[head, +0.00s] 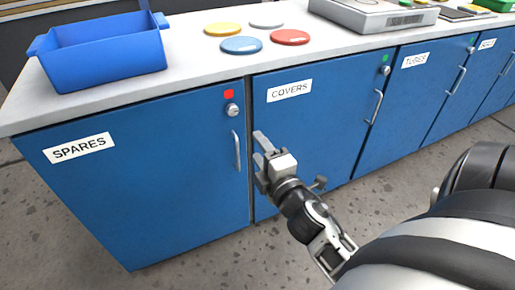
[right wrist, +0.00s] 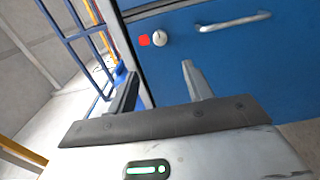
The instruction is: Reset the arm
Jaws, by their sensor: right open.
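My right gripper (head: 262,146) is in front of the blue cabinets in the head view, near the edge between the door labelled SPARES (head: 140,170) and the door labelled COVERS (head: 310,125). It is open, with nothing between its fingers. In the right wrist view its two fingers (right wrist: 158,88) stand apart, with a blue door and its handle (right wrist: 234,22) beyond them. The SPARES door's handle (head: 236,150) is just left of the gripper in the head view, and the gripper appears apart from it. My left gripper is out of view.
A blue bin (head: 105,60) and several coloured discs, among them a red one (head: 290,37), sit on the grey countertop (head: 195,75). A grey device (head: 375,12) stands further right. The SPARES door has a red marker (head: 228,94). The speckled floor (head: 235,262) in front is clear.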

